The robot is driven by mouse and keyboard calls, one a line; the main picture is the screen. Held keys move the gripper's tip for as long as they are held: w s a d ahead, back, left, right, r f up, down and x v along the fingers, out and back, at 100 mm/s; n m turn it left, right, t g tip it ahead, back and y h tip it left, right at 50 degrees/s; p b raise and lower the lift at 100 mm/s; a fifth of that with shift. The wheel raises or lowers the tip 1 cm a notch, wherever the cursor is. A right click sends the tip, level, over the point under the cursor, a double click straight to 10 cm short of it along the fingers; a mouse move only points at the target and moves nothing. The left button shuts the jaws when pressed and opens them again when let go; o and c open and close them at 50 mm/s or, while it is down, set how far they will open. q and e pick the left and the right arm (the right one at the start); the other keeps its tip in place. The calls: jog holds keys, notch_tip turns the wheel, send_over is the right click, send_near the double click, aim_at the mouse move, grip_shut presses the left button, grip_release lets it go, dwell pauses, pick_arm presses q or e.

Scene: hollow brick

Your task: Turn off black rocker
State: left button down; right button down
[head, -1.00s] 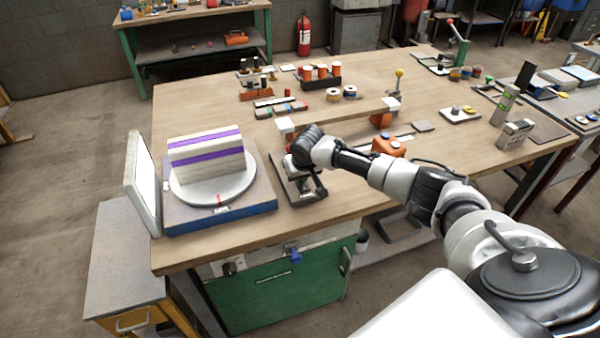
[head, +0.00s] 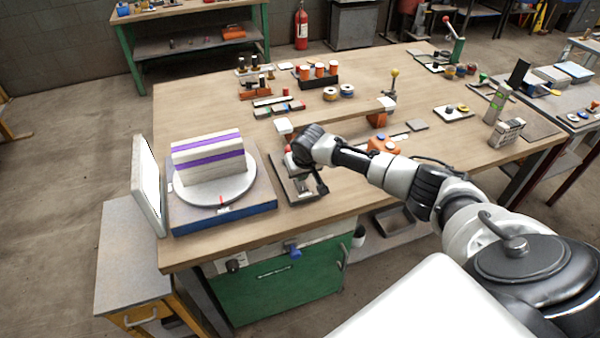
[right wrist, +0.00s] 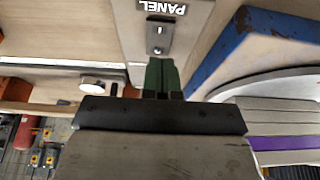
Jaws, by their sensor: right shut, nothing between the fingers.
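My right gripper (head: 320,187) is low over a dark-edged panel plate (head: 292,190) on the workbench. In the right wrist view its two green-tipped fingers (right wrist: 160,78) are together with nothing between them. Beyond their tips, the panel (right wrist: 185,40) carries an upside-down "PANEL" label and a small metal plate with a dark switch-like part (right wrist: 158,28). I cannot tell for certain whether this is the black rocker, or its position. The fingertips appear close to the metal plate; contact is unclear. My left gripper is not in view.
A blue-based turntable (head: 222,222) bearing a pale block with purple stripes stands just left of the panel. A raised wooden beam (head: 340,117) and an orange block (head: 383,145) lie behind my arm. The front-right bench top is fairly clear.

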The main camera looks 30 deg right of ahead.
aim_at(301, 184)
pick_arm(q)
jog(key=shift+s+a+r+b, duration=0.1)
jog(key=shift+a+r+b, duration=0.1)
jog(key=shift+b, duration=0.3)
pick_arm(e)
jog(key=v, duration=1.1)
jog(key=shift+r, duration=0.1)
pick_arm(q)
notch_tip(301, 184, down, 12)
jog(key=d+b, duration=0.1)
jog(key=b, duration=1.1)
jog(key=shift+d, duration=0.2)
pick_arm(e)
jog(key=shift+w+d+r, duration=0.1)
jog(key=shift+w+d, duration=0.3)
jog(key=shift+w, duration=0.05)
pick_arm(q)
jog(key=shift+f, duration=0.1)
pick_arm(e)
jog(key=x, duration=1.4)
jog(key=shift+s+a, duration=0.15)
jog(key=shift+s, duration=0.2)
